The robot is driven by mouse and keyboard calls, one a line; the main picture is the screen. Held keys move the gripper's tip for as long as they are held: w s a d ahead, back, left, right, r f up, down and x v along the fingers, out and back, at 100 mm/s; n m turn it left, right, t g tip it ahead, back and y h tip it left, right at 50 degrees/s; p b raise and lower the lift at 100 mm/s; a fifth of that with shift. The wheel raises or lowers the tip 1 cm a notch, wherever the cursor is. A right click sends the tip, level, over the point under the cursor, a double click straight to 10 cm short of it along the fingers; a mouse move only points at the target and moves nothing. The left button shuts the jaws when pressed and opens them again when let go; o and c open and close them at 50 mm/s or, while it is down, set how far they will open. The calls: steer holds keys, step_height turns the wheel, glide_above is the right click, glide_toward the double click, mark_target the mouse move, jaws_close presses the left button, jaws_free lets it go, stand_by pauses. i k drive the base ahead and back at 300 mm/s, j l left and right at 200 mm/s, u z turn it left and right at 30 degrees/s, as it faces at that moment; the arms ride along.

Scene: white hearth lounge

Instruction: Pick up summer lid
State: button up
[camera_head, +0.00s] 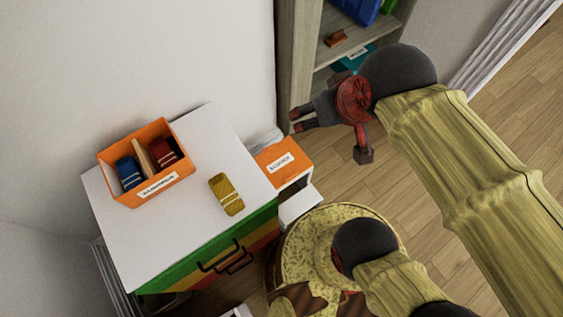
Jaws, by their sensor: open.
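An orange piece with a white label (275,154), which looks like the summer lid, lies at the right of the white-topped cabinet. The label's print is too small to read surely. My gripper (295,120) is open and empty, above the lid in the picture, with its two fingers pointing left. It is apart from the lid, near the shelf's lower front edge. An open orange box (122,193) with a white label stands on the cabinet top (190,235). It holds a blue item (128,172), a red item (162,152) and a tan piece between them.
A yellow-brown banded item (226,194) lies on the cabinet top. A pale wooden shelf (298,50) with blue and green things stands behind my gripper. A white surface (298,205) shows below the lid. Wooden floor (385,180) is open at the right.

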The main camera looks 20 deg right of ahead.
mark_target(280, 162)
steer(key=u, duration=1.45)
steer(key=z, duration=1.45)
steer(key=k+l+u, duration=0.1)
steer(key=l, duration=0.3)
steer(key=k+l+u, duration=0.1)
steer(key=l, duration=0.3)
steer(key=k+l+u, duration=0.1)
steer(key=l, duration=0.3)
steer(key=l+u, duration=0.3)
steer(key=l, duration=0.4)
steer(key=l+u, duration=0.35)
steer(key=l, duration=0.4)
steer(key=i+l+u, duration=0.1)
steer(key=i+l, duration=0.15)
steer(key=i+l+u, duration=0.15)
steer(key=l, duration=0.35)
steer(key=i+l+u, duration=0.1)
steer(key=i+l, duration=0.25)
